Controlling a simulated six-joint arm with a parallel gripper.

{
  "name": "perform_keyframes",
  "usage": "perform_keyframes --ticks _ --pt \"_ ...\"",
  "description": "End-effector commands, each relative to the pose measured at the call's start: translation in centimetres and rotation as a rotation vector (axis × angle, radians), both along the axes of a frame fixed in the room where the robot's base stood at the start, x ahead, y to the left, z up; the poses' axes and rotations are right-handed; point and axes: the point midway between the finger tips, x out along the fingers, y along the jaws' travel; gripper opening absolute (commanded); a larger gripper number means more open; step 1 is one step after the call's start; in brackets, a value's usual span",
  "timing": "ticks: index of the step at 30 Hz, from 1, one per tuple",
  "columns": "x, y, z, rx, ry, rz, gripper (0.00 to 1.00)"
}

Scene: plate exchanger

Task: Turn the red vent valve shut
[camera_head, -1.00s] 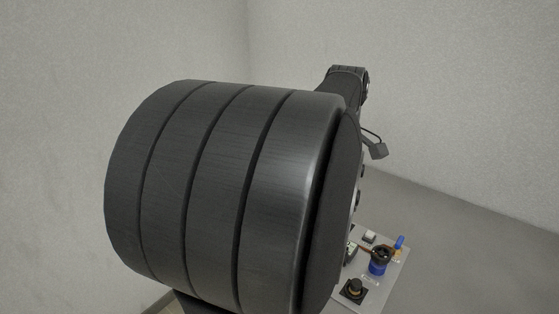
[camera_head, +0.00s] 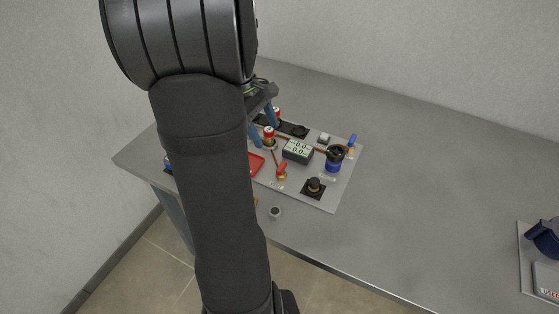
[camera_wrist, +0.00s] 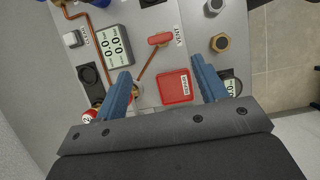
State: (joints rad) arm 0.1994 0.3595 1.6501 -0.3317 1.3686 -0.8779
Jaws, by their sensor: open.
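The red vent valve handle (camera_wrist: 159,39) is a short red bar beside the VENT label in the wrist view. In the head view the vent valve (camera_head: 281,168) stands on a brass body near the panel's front edge. My gripper (camera_wrist: 161,66) is open, with its two blue fingers apart and nothing between the tips. In the wrist view the handle lies beyond the fingertips, apart from them. In the head view my gripper (camera_head: 262,124) is over the panel's back left part, behind the vent valve. My arm hides the panel's left side there.
The grey panel (camera_head: 327,198) lies on a grey table (camera_head: 420,215). It carries a digital display (camera_head: 298,150), a blue valve with a black top (camera_head: 334,158), a black knob (camera_head: 313,187), a red square (camera_wrist: 175,87) and a red-white cap (camera_head: 269,136).

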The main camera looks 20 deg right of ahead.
Motion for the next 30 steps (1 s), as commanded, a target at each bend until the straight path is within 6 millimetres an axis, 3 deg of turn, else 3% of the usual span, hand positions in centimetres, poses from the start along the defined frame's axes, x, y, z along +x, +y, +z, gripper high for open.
perform_keyframes --ticks 9,15,21,29,30 --pt "-2.0 -1.9 -6.5 0.002 0.005 -0.001 0.65" --pt "-2.7 -2.7 -9.3 0.001 0.002 0.0 0.65" --pt "-3.1 -3.1 -10.5 0.001 0.001 -0.001 0.65" --pt "-3.1 -3.1 -10.6 0.001 0.0 0.0 0.65" --pt "-3.1 -3.1 -10.6 0.001 0.0 0.001 0.6"
